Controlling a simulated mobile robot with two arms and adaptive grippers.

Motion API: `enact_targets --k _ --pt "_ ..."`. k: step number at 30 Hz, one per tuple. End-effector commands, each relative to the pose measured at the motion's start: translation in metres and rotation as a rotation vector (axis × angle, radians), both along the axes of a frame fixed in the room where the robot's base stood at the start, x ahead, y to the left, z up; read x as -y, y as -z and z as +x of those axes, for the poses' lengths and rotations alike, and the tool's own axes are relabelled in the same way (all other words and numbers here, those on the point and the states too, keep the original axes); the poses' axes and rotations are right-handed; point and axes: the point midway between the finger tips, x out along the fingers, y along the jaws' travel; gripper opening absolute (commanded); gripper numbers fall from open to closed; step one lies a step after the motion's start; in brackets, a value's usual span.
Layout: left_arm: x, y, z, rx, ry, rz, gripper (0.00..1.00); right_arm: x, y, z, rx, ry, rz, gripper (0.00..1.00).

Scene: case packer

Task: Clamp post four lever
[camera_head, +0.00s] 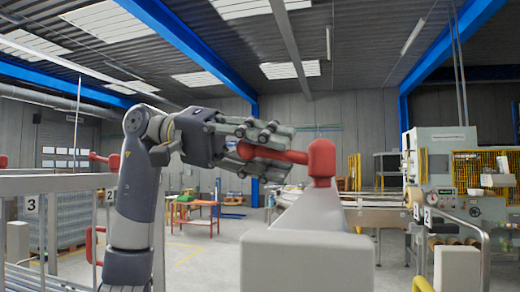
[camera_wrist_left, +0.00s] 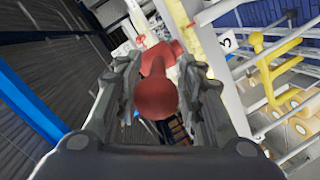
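A red lever (camera_head: 292,156) with a rounded hub sits on top of a light grey post and beam (camera_head: 318,210) in the head view. My left gripper (camera_head: 268,148) is at the lever, with one finger above the red arm and one below it. In the left wrist view the round red end of the lever (camera_wrist_left: 156,97) lies between the two spread fingers (camera_wrist_left: 160,85), with a gap visible at the left finger. The gripper looks open around the lever. No number four label shows on this post. My right gripper is not in view.
Grey rails (camera_head: 60,184) run at the left. A packing machine (camera_head: 445,165) stands at the right. Open floor lies behind, with an orange table (camera_head: 195,212).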

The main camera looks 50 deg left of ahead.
Motion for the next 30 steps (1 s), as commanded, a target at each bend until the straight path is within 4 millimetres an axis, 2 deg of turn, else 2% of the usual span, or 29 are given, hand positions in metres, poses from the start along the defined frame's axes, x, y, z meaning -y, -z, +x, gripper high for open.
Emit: enact_targets --k 5,12,18,30 --pt "-0.017 -0.005 -0.009 0.003 0.0 -0.004 0.35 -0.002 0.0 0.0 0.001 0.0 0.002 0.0" --pt "-0.059 -0.016 -0.03 0.004 0.0 -0.006 0.35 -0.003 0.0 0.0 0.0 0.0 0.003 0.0" --pt "-0.088 -0.022 -0.044 0.003 -0.001 -0.003 0.35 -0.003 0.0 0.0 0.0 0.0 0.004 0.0" --pt "-0.105 -0.026 -0.051 0.001 -0.002 -0.003 0.35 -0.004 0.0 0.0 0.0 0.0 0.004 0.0"
